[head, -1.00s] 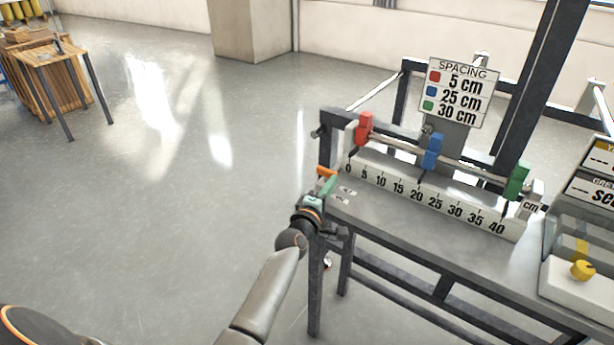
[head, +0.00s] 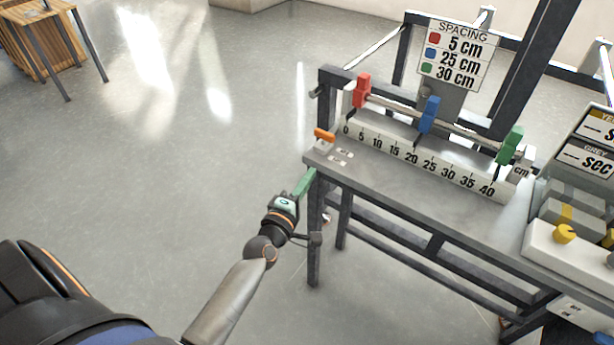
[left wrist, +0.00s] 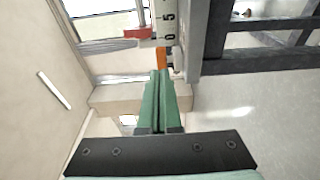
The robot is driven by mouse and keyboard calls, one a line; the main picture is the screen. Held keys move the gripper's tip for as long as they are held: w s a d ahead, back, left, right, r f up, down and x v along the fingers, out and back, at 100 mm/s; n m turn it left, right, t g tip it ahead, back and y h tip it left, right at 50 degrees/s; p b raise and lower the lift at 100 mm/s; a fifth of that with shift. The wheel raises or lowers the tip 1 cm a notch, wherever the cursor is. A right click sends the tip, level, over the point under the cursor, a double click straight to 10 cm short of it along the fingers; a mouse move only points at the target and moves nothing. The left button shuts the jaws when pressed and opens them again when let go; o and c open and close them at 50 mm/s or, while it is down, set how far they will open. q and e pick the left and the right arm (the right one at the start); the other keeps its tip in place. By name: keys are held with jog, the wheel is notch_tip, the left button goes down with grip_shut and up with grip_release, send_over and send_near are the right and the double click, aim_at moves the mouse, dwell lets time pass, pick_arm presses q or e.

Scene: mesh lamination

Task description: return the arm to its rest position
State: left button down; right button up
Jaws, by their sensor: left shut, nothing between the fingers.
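My left gripper (head: 306,182) has green fingers pressed together, with nothing between them. It is just off the left end of the bench (head: 400,172), in front of the near corner. Its arm comes up from the bottom of the head view. The shut fingers also show in the left wrist view (left wrist: 158,105), pointing toward an orange handle (left wrist: 164,58). The same orange handle sits on the left end of the bench in the head view (head: 324,135), apart from the fingers. My right gripper is not in view.
A numbered scale (head: 420,167) runs along the bench, below red (head: 362,90), blue (head: 429,114) and green (head: 510,146) sliders on a rod. A spacing sign (head: 456,54) stands behind. A yellow knob (head: 564,233) is at right.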

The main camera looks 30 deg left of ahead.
pick_arm(q)
jog(key=shift+s, duration=0.25)
dwell(0.3)
jog(key=s+d+f+m+g+h+p, duration=0.1)
jog(key=s+d+f+m+g, duration=0.3)
jog(key=s+f+m, duration=0.4)
jog(key=s+d+f+m+g+h+p, duration=0.1)
jog(key=s+d+f+m+g, duration=0.3)
jog(key=s+m, duration=0.9)
notch_tip(320, 180, down, 4)
jog(key=shift+s+d+r+g+h, duration=0.15)
jog(key=shift+s+d+g+h, duration=0.15)
jog(key=shift+s+d+h, duration=0.65)
